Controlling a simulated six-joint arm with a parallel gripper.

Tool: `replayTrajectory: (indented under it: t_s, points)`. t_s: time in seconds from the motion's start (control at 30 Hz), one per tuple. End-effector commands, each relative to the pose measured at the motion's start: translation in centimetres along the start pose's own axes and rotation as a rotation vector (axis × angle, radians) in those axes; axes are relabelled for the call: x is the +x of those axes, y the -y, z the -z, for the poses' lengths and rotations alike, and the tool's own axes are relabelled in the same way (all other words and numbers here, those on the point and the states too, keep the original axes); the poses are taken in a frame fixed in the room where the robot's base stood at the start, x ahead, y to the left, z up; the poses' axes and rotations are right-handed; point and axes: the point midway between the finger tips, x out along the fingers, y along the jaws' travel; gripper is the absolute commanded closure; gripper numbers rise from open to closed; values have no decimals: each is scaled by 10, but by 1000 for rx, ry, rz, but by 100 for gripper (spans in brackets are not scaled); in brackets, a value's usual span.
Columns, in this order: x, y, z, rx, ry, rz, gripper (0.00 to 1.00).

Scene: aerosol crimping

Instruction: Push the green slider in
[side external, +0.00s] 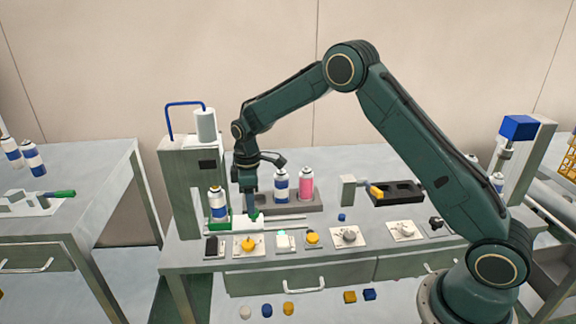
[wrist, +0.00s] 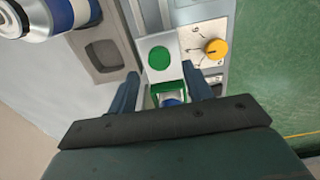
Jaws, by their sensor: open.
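The green slider (side external: 256,215) is a green knob on a white block at the left end of the bench. In the wrist view its green round face (wrist: 160,58) shows on the white block, just beyond my fingers. My gripper (side external: 250,213) points down beside the slider. In the wrist view my gripper (wrist: 161,85) is open, its two fingers spread with nothing held. A blue and white can (side external: 217,205) stands upright on a green base to the slider's left. Whether my fingers touch the slider cannot be told.
A grey rack (side external: 295,204) with a blue can (side external: 281,186) and a pink can (side external: 306,183) stands just right of my gripper. A yellow dial (side external: 248,244) sits on a plate in front. The tall crimping machine (side external: 183,180) stands at the left.

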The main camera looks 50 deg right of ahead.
Motion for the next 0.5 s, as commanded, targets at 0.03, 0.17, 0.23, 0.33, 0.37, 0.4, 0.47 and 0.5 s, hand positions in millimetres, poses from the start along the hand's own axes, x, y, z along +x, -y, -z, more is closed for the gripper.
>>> replayTrajectory:
  t_s: [0.03,0.17,0.23,0.33,0.37,0.4,0.47,0.5]
  points:
    - [-9,-1,1,0,-3,-3,50]
    - [-31,0,1,-1,-3,-3,50]
    - [-43,0,1,-1,-4,-4,50]
    - [-61,0,1,-1,-5,-4,50]
    - [-65,0,1,-1,-5,-4,50]
    - [-71,0,1,-1,-4,-3,50]
    - [-80,0,1,-1,-5,-4,50]
    - [-86,0,1,-1,-5,-4,50]
